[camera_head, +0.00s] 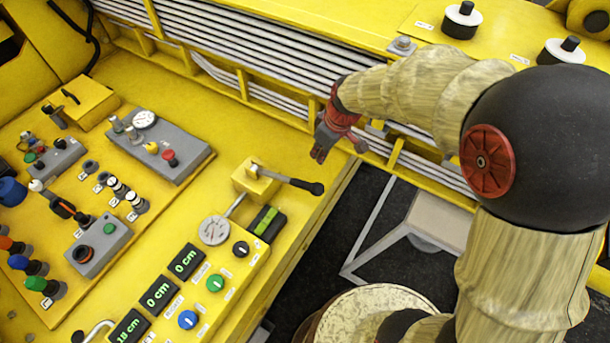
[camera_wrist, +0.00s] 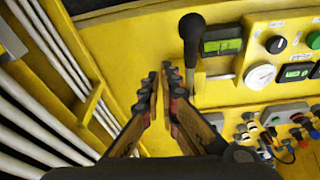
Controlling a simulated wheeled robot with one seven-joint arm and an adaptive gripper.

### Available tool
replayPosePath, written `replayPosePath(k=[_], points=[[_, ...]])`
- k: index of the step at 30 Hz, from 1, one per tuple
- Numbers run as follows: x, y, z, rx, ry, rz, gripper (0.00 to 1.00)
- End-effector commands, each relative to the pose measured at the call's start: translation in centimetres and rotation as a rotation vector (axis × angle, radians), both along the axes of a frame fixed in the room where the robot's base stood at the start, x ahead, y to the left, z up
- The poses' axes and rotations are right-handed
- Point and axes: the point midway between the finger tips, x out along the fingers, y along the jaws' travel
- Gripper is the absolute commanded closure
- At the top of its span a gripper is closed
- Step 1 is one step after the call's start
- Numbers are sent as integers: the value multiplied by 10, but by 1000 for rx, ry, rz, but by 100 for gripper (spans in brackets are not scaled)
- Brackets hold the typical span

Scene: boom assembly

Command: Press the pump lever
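The pump lever (camera_head: 300,184) is a black-handled grey lever that reaches out to the right from a yellow block (camera_head: 257,180) on the yellow console. In the wrist view, the lever's black handle (camera_wrist: 191,38) is at the top centre, just right of the fingertips. My gripper (camera_head: 340,150) is in the air above and to the right of the lever's handle in the head view. In the wrist view, my gripper (camera_wrist: 163,82) has its fingers apart by a narrow gap, with nothing between them. I see no contact with the lever.
A round white gauge (camera_head: 214,230), a green-lit box (camera_head: 266,222) and digital displays (camera_head: 186,261) are beside the lever. Panels with knobs and switches (camera_head: 160,145) are farther left. Grey pipes (camera_head: 255,50) run along the back. Dark floor shows right of the console.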

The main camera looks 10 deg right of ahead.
Motion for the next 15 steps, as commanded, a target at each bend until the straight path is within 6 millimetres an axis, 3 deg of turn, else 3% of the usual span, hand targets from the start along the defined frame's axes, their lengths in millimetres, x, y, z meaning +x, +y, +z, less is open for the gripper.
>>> replayPosePath(k=[2, 6, 10, 15], points=[[9, -15, 1, 34, -18, -50, 100], [11, -26, 26, 119, -24, -85, 100], [1, -10, 58, 215, -4, -37, 100], [-14, 7, 67, 261, 37, 39, 100]])
